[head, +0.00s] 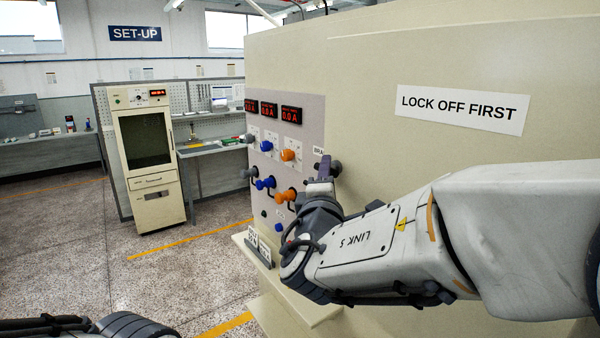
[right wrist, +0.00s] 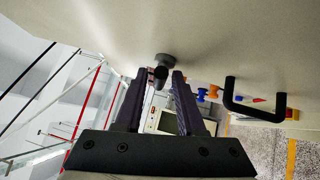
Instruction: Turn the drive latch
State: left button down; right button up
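A cream cabinet (head: 430,150) carries a grey control panel (head: 312,125) with several grey, blue and orange knobs and levers. No readable label says which one is the drive latch. My right gripper (head: 324,168) is at the panel's right edge, beside a dark grey knob (head: 336,169) under a partly hidden label starting "BRA". In the right wrist view, my right gripper (right wrist: 159,76) is open, with a dark knob on a round grey base (right wrist: 177,62) at its fingertips. I cannot tell whether they touch. My left gripper is out of view.
A black U-shaped handle (right wrist: 255,113) stands out from the cabinet wall. A blue lever (head: 265,183) and orange lever (head: 286,195) are left of the gripper. A cream ledge (head: 300,300) juts out below. Open floor (head: 150,290) lies to the left.

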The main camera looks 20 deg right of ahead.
grip_shut()
jog(key=n+g+p, duration=0.3)
jog(key=g+p, duration=0.1)
jog(key=r+n+g+p, duration=0.1)
jog(key=n+g+p, duration=0.2)
jog(key=g+p, duration=0.1)
jog(key=w+n+g+p, duration=0.1)
jog(key=n+g+p, duration=0.2)
jog(key=g+p, duration=0.1)
jog(key=shift+w+a+r+n+g+y, duration=0.1)
jog(key=shift+a+r+n+g+y, duration=0.15)
jog(key=shift+g, duration=0.25)
dwell(0.3)
dwell(0.6)
